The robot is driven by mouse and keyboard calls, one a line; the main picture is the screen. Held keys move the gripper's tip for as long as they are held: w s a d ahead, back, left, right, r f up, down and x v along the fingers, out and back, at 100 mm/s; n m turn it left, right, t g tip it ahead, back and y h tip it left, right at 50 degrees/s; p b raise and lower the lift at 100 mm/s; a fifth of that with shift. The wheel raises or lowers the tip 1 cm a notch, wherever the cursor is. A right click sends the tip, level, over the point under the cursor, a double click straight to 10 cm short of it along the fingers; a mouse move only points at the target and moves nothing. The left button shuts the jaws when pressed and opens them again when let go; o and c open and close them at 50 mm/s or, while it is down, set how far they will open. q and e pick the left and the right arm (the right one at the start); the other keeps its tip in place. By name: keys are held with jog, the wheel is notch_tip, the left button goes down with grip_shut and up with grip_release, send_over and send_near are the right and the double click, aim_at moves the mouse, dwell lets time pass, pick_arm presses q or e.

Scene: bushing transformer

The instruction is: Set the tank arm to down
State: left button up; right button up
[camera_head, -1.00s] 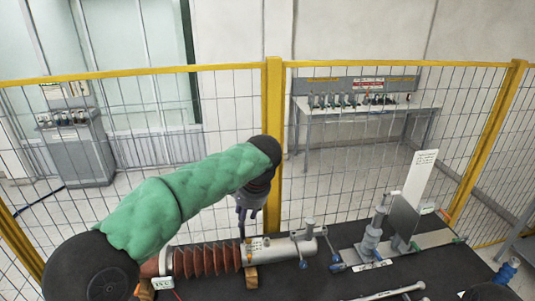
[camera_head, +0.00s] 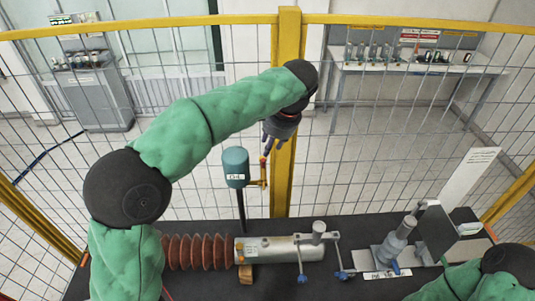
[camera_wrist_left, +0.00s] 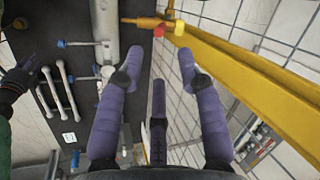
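The small teal tank (camera_head: 235,166), with a white label, stands on a dark post above the bench. A yellow fitting (camera_head: 257,184) sticks out to its right, with a thin orange-red arm (camera_head: 264,166) rising from it. My left gripper (camera_head: 268,148) is just above this arm, pointing down. In the left wrist view its purple fingers (camera_wrist_left: 159,60) are spread with nothing between them. The red and yellow arm end (camera_wrist_left: 163,29) shows just beyond the fingertips, apart from them as far as I can tell. A dark part at the left edge (camera_wrist_left: 18,78) looks like my right gripper; its fingers are unclear.
Below the tank lies a bushing with brown ribs (camera_head: 198,251) and a grey metal cylinder (camera_head: 280,248). A grey upright device (camera_head: 396,244) stands to the right. A yellow fence post (camera_head: 285,180) is close behind my left gripper.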

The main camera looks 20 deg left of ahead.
aim_at(264, 159)
pick_arm(q)
jog(key=p+x, duration=0.1)
jog(key=x, duration=0.8)
jog(key=shift+f, duration=0.4)
grip_shut()
